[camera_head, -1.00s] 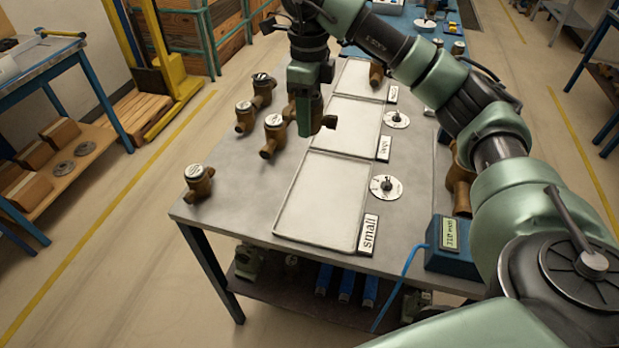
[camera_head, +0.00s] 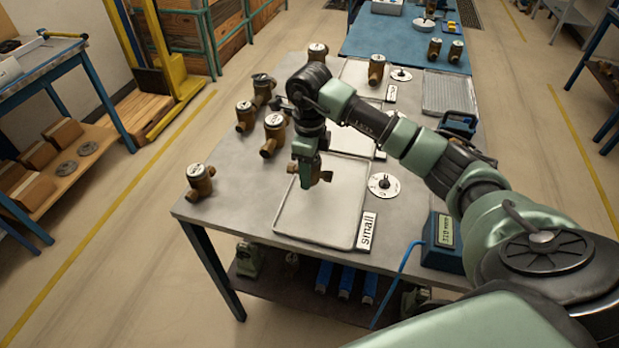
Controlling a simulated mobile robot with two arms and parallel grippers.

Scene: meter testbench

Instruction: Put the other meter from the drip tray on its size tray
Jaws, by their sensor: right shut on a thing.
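My right gripper (camera_head: 309,181) is shut on a brass meter (camera_head: 325,176) and holds it over the small tray (camera_head: 292,226), near its far left part. I cannot tell whether the meter touches the tray. The gripper hides much of the meter. The "small" label (camera_head: 367,231) stands at the tray's right front corner. The ribbed grey drip tray (camera_head: 447,92) at the back right looks empty. The middle tray (camera_head: 347,139) is partly hidden by my right arm. The far tray (camera_head: 354,73) has a brass meter (camera_head: 376,69) at its right side. My left gripper is out of view.
Several brass meters stand along the table's left side, the nearest one (camera_head: 199,182) near the front left. A dial disc (camera_head: 384,186) lies right of the small tray. A blue display box (camera_head: 442,240) stands at the front right. The small tray's front is clear.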

